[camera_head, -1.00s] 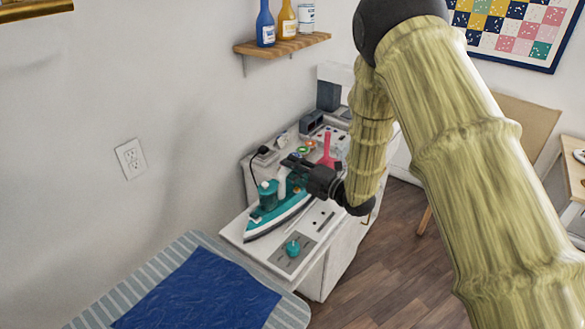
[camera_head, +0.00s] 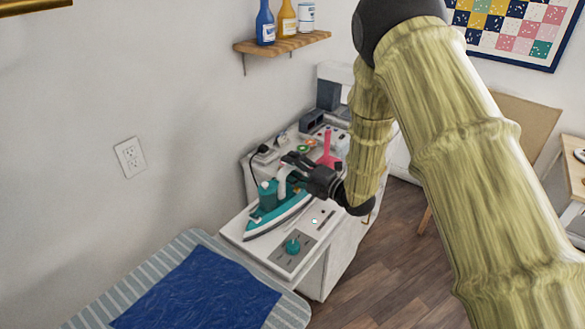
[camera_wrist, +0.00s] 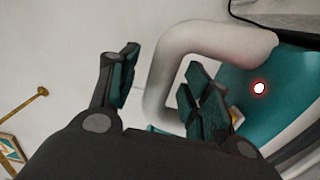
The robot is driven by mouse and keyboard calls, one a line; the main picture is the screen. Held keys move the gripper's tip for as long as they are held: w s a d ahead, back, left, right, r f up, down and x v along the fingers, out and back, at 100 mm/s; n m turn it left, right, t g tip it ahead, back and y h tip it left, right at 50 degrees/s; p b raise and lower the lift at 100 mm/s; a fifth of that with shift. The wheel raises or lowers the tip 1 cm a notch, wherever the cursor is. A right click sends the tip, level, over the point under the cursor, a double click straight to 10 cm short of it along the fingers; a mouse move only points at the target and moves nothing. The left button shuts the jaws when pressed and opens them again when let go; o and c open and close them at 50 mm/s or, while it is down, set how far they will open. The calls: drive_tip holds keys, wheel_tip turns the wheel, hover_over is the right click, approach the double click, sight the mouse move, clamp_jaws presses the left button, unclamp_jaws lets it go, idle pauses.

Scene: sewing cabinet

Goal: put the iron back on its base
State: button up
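The teal and white iron (camera_head: 272,215) lies flat, with its tip toward the lower left, on the white unit (camera_head: 232,230) on the cabinet. I cannot tell exactly how its sole meets its base. A grey control panel (camera_head: 288,262) with a teal knob (camera_head: 293,246) sits beside it. My gripper (camera_head: 297,170) is at the iron's white handle (camera_head: 283,183). In the wrist view, my gripper (camera_wrist: 160,88) has its fingers spread, with part of the white handle (camera_wrist: 163,75) between them. The fingers look clear of it. A small light glows red against the teal body (camera_wrist: 259,88).
A striped ironing board (camera_head: 187,243) with blue cloth (camera_head: 205,290) is in front. Behind the iron are a pink item (camera_head: 327,150) and a dark box (camera_head: 312,120). A bottle shelf (camera_head: 282,43) hangs above. Open floor (camera_head: 390,265) lies to the right.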

drive_tip(key=shift+f, duration=0.15)
drive_tip(key=v, duration=1.2)
